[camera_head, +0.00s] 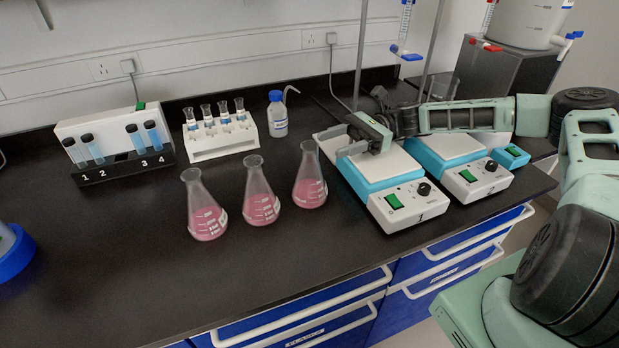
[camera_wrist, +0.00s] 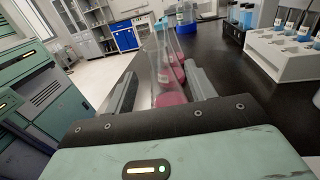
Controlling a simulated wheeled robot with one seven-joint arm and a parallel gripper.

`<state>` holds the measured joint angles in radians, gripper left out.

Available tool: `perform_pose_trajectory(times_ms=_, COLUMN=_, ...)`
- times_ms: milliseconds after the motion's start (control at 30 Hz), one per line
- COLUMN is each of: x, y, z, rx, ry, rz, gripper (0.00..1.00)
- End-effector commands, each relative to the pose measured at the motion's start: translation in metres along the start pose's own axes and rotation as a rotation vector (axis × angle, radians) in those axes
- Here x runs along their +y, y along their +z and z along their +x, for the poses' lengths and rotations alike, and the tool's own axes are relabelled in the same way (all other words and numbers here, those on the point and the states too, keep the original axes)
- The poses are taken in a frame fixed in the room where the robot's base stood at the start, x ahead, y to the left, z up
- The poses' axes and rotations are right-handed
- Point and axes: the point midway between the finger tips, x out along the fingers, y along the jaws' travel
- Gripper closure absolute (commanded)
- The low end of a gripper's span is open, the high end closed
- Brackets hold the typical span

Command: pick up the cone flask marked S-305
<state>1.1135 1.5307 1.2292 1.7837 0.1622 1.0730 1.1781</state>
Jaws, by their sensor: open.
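Three conical flasks with pink liquid stand upright in a row on the black bench: a left one (camera_head: 207,213), a middle one (camera_head: 260,198) and a right one (camera_head: 309,183). Their labels are too small to read, so I cannot tell which is S-305. My gripper (camera_head: 352,138) is open and empty, above the left hotplate and just right of the right flask. In the wrist view, the nearest flask (camera_wrist: 167,92) appears between the fingers of my gripper (camera_wrist: 163,78), ahead of them and apart. The other flasks show behind it, partly overlapped.
Two blue-and-white hotplate stirrers (camera_head: 410,203) (camera_head: 482,182) with upright rods stand at the right. A test-tube holder (camera_head: 118,165), a white bottle rack (camera_head: 222,147) and a wash bottle (camera_head: 277,120) stand behind the flasks. The bench front is clear.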

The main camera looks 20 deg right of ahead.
Motion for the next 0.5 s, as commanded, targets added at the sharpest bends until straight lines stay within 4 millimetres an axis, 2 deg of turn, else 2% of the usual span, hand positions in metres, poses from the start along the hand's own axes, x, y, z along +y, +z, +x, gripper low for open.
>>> perform_pose_trajectory(times_ms=100, x=0.0, y=0.001, z=0.015, rx=-0.001, ry=0.0, rz=0.001, gripper=0.45)
perform_pose_trajectory(times_ms=333, x=0.001, y=0.002, z=0.032, rx=-0.002, ry=0.001, rz=0.0, gripper=0.45)
perform_pose_trajectory(times_ms=500, x=0.004, y=0.004, z=0.058, rx=-0.004, ry=0.002, rz=0.0, gripper=0.45)
